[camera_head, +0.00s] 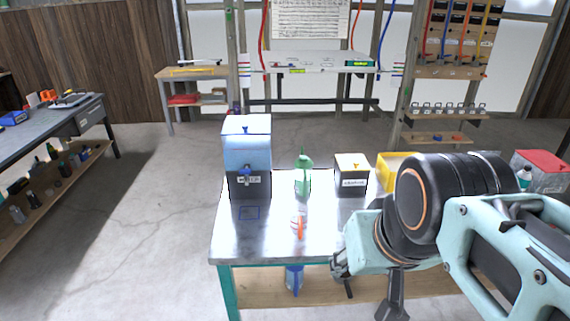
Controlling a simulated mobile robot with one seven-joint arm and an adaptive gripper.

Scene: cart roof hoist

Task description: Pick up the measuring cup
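A small clear vessel with an orange handle (299,226), which looks like the measuring cup, stands on the metal-topped table (271,241) near its middle. Its handle faces me. My gripper (370,301) is at the lower right, in front of the table's right part and apart from the cup. Its dark fingers look spread, with nothing seen between them. My wrist hides part of the gripper and the right side of the table.
A blue-grey dispenser (247,158), a green translucent vessel (303,178), a dark labelled box (351,178) and a yellow bin (391,163) stand along the table's back. A blue object (293,280) shows below the tabletop.

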